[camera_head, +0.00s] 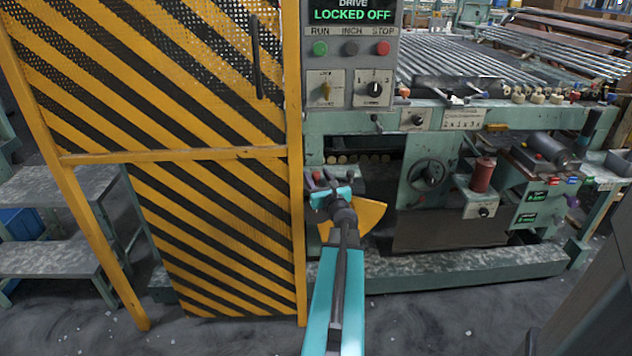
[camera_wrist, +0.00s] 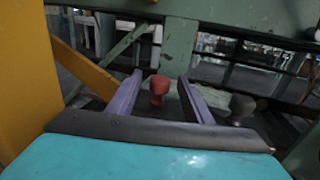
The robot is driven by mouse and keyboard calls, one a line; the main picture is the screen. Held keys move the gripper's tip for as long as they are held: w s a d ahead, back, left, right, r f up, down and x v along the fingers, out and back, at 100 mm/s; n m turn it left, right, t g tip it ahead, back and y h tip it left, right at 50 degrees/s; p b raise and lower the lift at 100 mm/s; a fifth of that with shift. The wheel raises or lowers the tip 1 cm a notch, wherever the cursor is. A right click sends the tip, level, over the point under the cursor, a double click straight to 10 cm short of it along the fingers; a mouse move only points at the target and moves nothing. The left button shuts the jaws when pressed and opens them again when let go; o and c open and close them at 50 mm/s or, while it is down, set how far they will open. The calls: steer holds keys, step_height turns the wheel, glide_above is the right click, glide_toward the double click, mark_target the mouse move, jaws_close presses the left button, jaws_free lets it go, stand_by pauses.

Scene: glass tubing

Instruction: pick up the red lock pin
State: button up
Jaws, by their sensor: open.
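The red lock pin (camera_wrist: 159,88) shows in the wrist view as a red knob with a wide head and a narrower neck. My gripper (camera_wrist: 160,80) is open, with one purple finger to the left of the pin and one to the right. There are visible gaps on both sides, and how far the fingers reach in depth is hard to judge. In the head view my gripper (camera_head: 320,181) is at the machine's lower left, beside the yellow post. A small patch of red shows there between the fingers, too small to identify surely.
A grey knob (camera_wrist: 242,105) stands right of the fingers. A yellow post (camera_wrist: 27,85) is close on the left, part of the striped guard (camera_head: 215,235). A green machine upright (camera_wrist: 178,48) rises behind the pin. The control box (camera_head: 350,55) reads "LOCKED OFF".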

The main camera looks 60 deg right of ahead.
steer(key=shift+d, duration=0.1)
steer(key=shift+x, duration=2.5)
steer(key=shift+r, duration=0.1)
steer(key=c, duration=1.2)
steer(key=shift+o, duration=0.2)
